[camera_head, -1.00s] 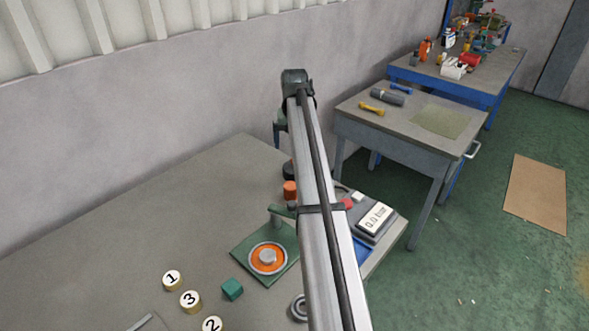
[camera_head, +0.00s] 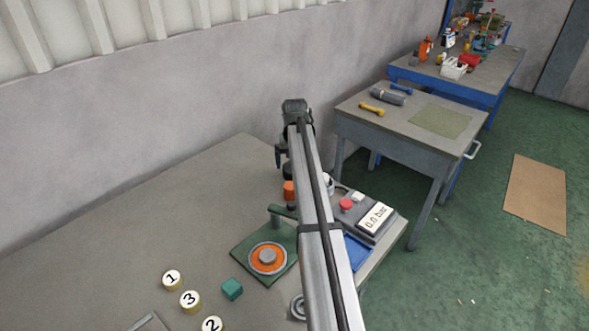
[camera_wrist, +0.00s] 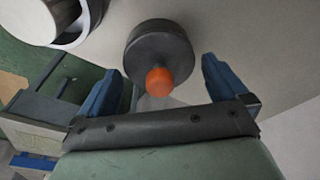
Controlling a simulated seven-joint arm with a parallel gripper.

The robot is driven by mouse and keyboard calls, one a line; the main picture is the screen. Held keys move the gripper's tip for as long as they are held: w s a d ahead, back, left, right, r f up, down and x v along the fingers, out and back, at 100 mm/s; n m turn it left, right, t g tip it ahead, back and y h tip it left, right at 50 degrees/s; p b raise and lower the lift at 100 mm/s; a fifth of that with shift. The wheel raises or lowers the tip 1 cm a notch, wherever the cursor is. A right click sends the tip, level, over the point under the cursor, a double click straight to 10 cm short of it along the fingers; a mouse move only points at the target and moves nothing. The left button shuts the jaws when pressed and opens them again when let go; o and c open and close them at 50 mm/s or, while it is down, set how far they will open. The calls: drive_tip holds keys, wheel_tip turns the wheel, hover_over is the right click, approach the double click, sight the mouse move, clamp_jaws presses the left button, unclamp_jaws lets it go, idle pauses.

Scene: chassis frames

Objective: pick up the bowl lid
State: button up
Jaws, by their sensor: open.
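In the wrist view, the bowl lid appears to be the dark round piece (camera_wrist: 152,45) with an orange knob (camera_wrist: 160,82). My gripper (camera_wrist: 161,66) is open, with one blue finger on each side of the lid. A gap shows on both sides, and I cannot tell the height between fingers and lid. A white round bowl (camera_wrist: 70,38) is cut off at the upper left. In the head view, my gripper (camera_head: 279,156) points down over the far end of the bench, and my arm hides part of that area.
A green fixture (camera_head: 245,243), a gauge box (camera_head: 372,218) with a red button and a blue tray (camera_head: 357,252) are nearby.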

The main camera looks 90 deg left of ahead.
drive_tip(key=c, duration=0.9)
drive_tip(key=shift+r, duration=0.1)
drive_tip(key=shift+r, duration=0.55)
wheel_tip(320, 180, up, 7)
drive_tip(key=shift+f, duration=0.15)
drive_tip(key=w+d+r+n, duration=0.2)
drive_tip(key=w+d+n, duration=0.4)
drive_tip(key=w+d, duration=0.2)
drive_tip(key=shift+r+g, duration=0.25)
drive_tip(key=shift+g, duration=0.15)
